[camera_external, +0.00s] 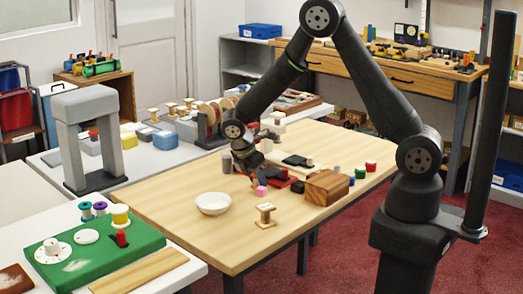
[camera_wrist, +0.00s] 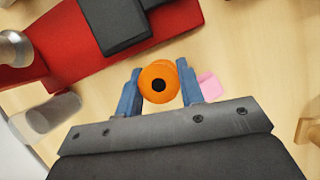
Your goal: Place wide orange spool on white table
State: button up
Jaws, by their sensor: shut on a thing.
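The wide orange spool (camera_wrist: 159,82) shows end-on in the wrist view, with a dark hole in its middle. My gripper (camera_wrist: 159,86) is shut on it, one blue finger on each side. In the external view my gripper (camera_external: 243,160) is low over the wooden table, and the spool cannot be made out there. How far the spool is above the wood cannot be told. White tabletops stand to the left: one at the back (camera_external: 150,160), with a grey arch on it, and one at the front left (camera_external: 192,268).
A green board (camera_external: 95,260) covers much of the front white table. A red item (camera_wrist: 75,40) lies beside my gripper.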

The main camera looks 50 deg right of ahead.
jog(key=o, duration=1)
jog(key=shift+f, duration=0.1)
jog(key=shift+o, duration=0.2)
jog(key=v, duration=1.1)
jog(key=shift+r, duration=0.35)
jog(key=shift+a+r, duration=0.1)
jog(key=shift+r, duration=0.25)
jog(key=c, duration=0.4)
